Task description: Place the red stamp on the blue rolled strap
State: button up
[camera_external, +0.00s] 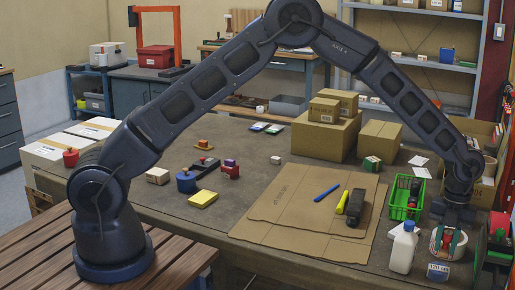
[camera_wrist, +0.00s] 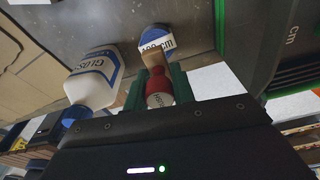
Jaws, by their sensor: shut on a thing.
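My gripper (camera_wrist: 160,88) is shut on the red stamp (camera_wrist: 160,98), which has a red body and a pale wooden part pointing away from my wrist. In the external view my gripper (camera_external: 446,240) is low at the right front of the table, and a bit of the red stamp (camera_external: 436,234) shows between its green fingers. The blue rolled strap (camera_wrist: 157,41) has a white "100 cm" label and lies just beyond the stamp's far end. It also shows at the front edge in the external view (camera_external: 438,271). I cannot tell whether stamp and strap touch.
A white bottle with a blue cap (camera_external: 402,250) stands close left of my gripper; its label shows in the wrist view (camera_wrist: 96,75). A green basket (camera_external: 407,199) stands behind. Flat cardboard (camera_external: 290,210) lies further left.

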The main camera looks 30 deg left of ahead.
aim_at(445, 248)
jog(key=shift+f, duration=2.15)
jog(key=shift+f, duration=0.1)
jog(key=o, duration=1)
jog(key=r, duration=0.4)
jog(key=w+r, duration=0.1)
jog(key=r, duration=0.7)
jog(key=shift+w, duration=0.2)
jog(key=shift+w+r, duration=0.1)
jog(key=shift+r, duration=0.05)
